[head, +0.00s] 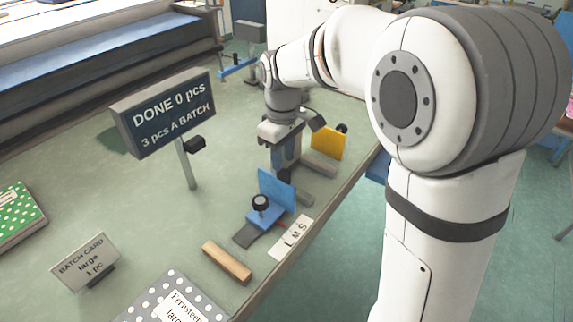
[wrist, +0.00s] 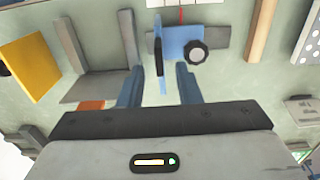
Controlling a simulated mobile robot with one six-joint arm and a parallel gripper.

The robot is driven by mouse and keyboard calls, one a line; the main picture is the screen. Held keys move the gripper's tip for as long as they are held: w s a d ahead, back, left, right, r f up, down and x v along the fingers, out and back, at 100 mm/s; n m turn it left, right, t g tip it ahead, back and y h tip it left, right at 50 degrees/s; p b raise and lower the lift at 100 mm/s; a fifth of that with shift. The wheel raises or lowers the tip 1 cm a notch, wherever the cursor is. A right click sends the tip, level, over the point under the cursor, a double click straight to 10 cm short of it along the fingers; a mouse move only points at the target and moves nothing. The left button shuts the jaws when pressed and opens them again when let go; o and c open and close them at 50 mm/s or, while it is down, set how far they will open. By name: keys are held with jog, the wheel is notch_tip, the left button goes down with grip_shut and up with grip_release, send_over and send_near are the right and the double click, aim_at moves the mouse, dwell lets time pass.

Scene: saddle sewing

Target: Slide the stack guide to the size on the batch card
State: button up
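The blue stack guide (head: 277,188) has an upright plate and a black knob, and sits on a dark rail (head: 246,235) on the bench. A white size strip (head: 284,246) marked L M S lies beside it. A red line runs between guide and strip; I cannot tell which letter it meets. The batch card (head: 84,262) reads large, 1 pc. My gripper (head: 285,165) points down just behind the guide. In the wrist view, its fingers (wrist: 158,88) are apart, with the guide's plate (wrist: 162,78) showing between them; contact is not visible. The guide (wrist: 181,42) also shows there.
A sign (head: 170,110) reads DONE 0 pcs, 3 pcs a batch. A yellow plate (head: 327,142) and grey upright walls (head: 319,165) stand behind the guide. A wooden bar (head: 227,262) and a dotted notebook (head: 160,291) lie in front.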

jog(key=shift+f, duration=2.3)
jog(key=shift+c, duration=0.3)
grip_shut()
